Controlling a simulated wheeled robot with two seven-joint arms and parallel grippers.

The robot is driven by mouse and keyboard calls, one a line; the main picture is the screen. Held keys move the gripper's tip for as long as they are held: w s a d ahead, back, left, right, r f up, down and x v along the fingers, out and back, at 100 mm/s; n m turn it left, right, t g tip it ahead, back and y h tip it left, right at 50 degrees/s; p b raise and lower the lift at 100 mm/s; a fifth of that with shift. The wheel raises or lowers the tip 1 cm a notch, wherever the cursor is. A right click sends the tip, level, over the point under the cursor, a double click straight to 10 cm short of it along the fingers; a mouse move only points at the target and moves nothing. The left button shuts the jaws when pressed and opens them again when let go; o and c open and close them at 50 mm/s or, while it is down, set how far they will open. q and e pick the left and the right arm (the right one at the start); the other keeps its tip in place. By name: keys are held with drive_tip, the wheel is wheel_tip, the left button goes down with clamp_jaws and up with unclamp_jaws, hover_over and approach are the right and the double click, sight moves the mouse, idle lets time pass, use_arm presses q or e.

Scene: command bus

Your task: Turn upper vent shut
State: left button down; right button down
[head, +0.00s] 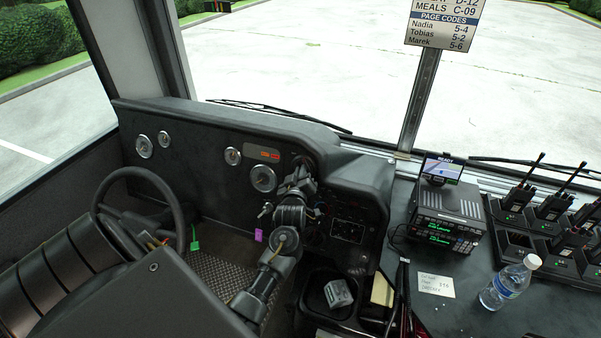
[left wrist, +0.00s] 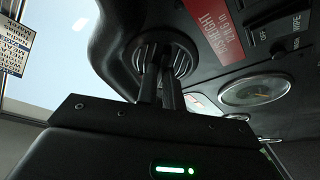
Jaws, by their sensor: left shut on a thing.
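The upper vent (left wrist: 182,60) is a round, dark, slatted disc in the dash panel, seen in the left wrist view. My left gripper (left wrist: 163,66) has its two fingers close together at the middle of the vent, shut on a small part there. The fingers hide that part, so its shape and how far it is turned cannot be told. In the head view my left gripper (head: 301,168) reaches the dash right of the gauges, and the arm hides most of the vent. My right gripper is in neither view.
A steering wheel (head: 140,215) stands at left. Several round gauges (head: 263,179) sit left of my gripper. A radio unit (head: 440,222), a water bottle (head: 509,283) and several handheld radios (head: 553,207) are on the right counter. A cup holder bin (head: 338,293) lies below.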

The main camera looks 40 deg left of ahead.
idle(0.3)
use_arm(q)
drive_tip(key=c, duration=1.5)
unclamp_jaws()
drive_tip(key=shift+c, duration=0.2)
drive_tip(key=b+v, duration=0.2)
drive_tip(key=v, duration=0.8)
drive_tip(key=shift+s+d, duration=0.2)
drive_tip(key=shift+s, duration=0.15)
